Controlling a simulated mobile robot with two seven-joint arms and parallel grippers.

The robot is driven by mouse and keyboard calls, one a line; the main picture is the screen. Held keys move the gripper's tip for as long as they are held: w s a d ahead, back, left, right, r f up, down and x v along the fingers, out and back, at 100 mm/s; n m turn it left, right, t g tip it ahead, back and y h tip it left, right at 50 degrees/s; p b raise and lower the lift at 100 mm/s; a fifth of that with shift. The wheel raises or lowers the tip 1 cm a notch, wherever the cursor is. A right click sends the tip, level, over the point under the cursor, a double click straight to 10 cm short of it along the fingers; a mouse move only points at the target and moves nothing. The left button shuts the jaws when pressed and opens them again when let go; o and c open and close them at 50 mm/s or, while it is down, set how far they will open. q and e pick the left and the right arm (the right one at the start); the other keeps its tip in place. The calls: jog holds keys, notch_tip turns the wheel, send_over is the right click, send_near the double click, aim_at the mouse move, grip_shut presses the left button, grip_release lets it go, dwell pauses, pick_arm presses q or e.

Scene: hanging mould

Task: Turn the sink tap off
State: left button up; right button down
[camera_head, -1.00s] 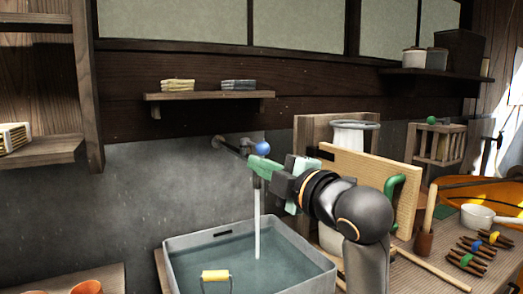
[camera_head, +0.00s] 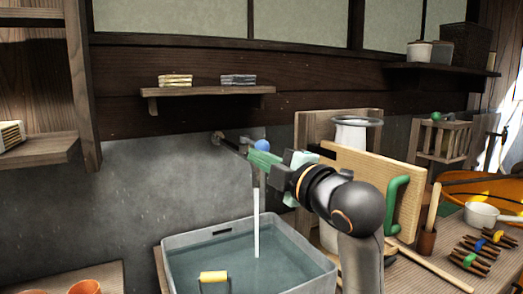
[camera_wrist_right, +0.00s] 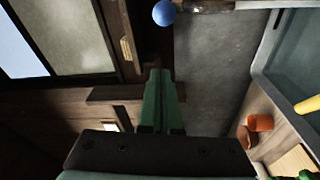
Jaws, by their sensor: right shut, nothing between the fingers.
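The sink tap is a dark pipe (camera_head: 228,144) coming out of the wall, with a round blue knob (camera_head: 262,146) on top. A white stream of water (camera_head: 256,225) falls from it into the grey sink basin (camera_head: 180,240). My right gripper (camera_head: 252,157) has green fingers, shut and empty, just below the knob in the head view and overlapping the spout there. Touching cannot be told. In the right wrist view the shut fingers (camera_wrist_right: 160,75) point up, and the blue knob (camera_wrist_right: 163,13) shows beyond their tips, apart from them in the picture. My left gripper is out of view.
A yellow-handled item (camera_head: 214,277) is in the basin. A wooden board (camera_head: 370,185) and a green handle (camera_head: 395,205) stand right of the tap, behind my right arm. A small shelf (camera_head: 208,92) hangs above. Orange cups (camera_head: 86,287) stand at lower left.

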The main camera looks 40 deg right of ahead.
aim_at(253, 143)
jog(key=w+d, duration=0.2)
jog(key=w, duration=0.7)
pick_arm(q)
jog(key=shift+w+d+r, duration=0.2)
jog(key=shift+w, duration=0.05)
pick_arm(e)
jog(key=shift+s+d+f, duration=0.15)
jog(key=shift+s+d, duration=1.25)
jog(key=shift+d, duration=0.05)
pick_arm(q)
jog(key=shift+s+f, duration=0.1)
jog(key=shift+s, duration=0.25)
